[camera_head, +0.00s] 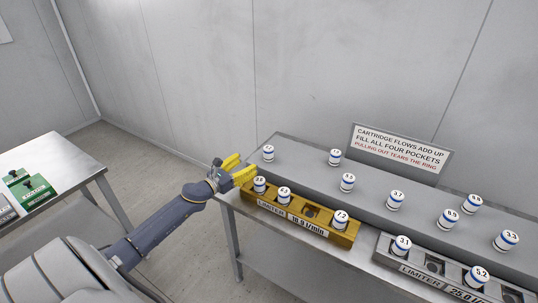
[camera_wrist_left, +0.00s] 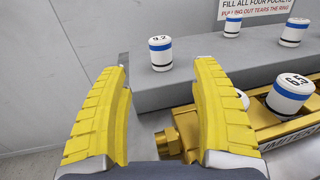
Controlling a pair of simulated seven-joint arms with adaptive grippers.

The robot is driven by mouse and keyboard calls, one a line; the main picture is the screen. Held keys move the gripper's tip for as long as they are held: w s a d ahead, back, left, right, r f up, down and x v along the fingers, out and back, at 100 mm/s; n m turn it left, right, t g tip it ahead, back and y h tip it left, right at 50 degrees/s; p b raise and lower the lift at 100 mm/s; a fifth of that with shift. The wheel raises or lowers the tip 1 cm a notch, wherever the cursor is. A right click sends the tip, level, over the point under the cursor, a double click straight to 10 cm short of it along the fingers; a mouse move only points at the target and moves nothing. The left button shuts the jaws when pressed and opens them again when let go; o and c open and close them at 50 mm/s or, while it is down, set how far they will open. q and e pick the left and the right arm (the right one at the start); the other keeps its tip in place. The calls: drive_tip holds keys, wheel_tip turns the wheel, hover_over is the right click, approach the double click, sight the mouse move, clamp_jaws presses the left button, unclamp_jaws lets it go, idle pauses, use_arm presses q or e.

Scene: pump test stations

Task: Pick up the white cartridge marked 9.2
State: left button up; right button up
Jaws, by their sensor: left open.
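The white cartridge marked 9.2 (camera_wrist_left: 160,54), with a blue band, stands upright on the grey shelf in the left wrist view. In the head view it is at the shelf's left end (camera_head: 268,153), where its mark is too small to read. My left gripper (camera_head: 239,169) has yellow ribbed fingers and is open and empty. It is to the left of the cartridge and apart from it. In the left wrist view the cartridge appears beyond and between the fingertips (camera_wrist_left: 161,70). My right gripper is not in view.
A yellow limiter block (camera_head: 264,209) holding cartridges, with one empty pocket, sits close to my left gripper. A grey limiter block (camera_head: 410,269) is further right. Several other cartridges stand on the shelf (camera_head: 310,160). A sign (camera_head: 402,148) stands behind. A side table (camera_head: 70,155) is at left.

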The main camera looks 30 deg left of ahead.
sight(265, 151)
use_arm(q)
drive_tip(key=shift+w+d, duration=0.4)
drive_tip(key=shift+w, duration=1.8)
drive_tip(key=shift+w+d, duration=0.45)
drive_tip(key=shift+w, duration=1.7)
drive_tip(key=shift+w+d, duration=0.4)
drive_tip(key=shift+w, duration=1.8)
drive_tip(key=shift+c, duration=0.3)
drive_tip(key=c, duration=1.4)
drive_tip(key=shift+o, duration=0.2)
drive_tip(key=shift+r, duration=0.15)
